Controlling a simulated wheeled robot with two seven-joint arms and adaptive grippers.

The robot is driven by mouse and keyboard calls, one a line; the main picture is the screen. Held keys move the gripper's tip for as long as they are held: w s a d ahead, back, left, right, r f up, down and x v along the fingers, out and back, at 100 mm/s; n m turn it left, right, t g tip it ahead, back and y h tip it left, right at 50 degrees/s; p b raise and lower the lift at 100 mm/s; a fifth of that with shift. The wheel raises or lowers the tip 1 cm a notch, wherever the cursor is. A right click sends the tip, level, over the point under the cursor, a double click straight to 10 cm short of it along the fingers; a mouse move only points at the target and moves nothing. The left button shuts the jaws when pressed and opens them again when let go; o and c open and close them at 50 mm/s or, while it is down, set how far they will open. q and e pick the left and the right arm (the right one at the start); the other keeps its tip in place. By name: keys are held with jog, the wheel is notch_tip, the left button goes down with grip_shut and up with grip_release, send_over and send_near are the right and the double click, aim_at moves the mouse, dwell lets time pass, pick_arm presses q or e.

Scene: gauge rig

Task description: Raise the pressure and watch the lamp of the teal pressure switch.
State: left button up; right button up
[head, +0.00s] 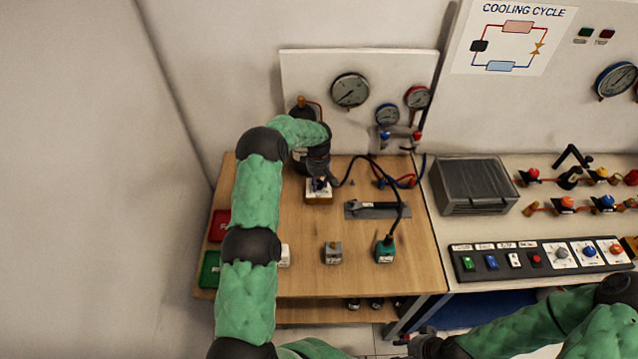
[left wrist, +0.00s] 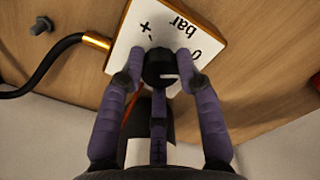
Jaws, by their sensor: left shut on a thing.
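The teal pressure switch (head: 385,250) stands on the right part of the wooden bench, with a black hose running to it. Its lamp is too small to make out. My left gripper (head: 318,184) is over a small white-topped block (head: 319,198) at the back of the bench.
A large round gauge (head: 350,90) hangs on the white back panel. A grey switch (head: 333,252) and a white one (head: 285,256) stand on the bench. Red (head: 219,226) and green (head: 209,269) trays lie at the left edge. A wrench (head: 376,207) lies mid-bench.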

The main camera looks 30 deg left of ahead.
pick_arm(q)
jog(key=m+b, duration=0.1)
jog(key=m, duration=0.1)
jog(key=shift+a+m, duration=0.15)
jog(key=shift+m, duration=0.25)
jog(key=m+b, duration=0.1)
jog(key=m, duration=0.2)
jog(key=shift+w, duration=0.1)
jog(key=m+b, duration=0.1)
jog(key=m, duration=0.3)
jog(key=m+b, duration=0.1)
jog(key=m, duration=0.3)
jog(key=shift+w+r+m, duration=0.1)
jog(key=shift+r+m, duration=0.05)
jog(key=shift+m, duration=0.15)
jog(key=m, duration=1.2)
jog(key=shift+r, duration=0.1)
jog(key=shift+w+m, duration=0.1)
jog(key=shift+m, duration=0.4)
jog(key=shift+d, duration=0.2)
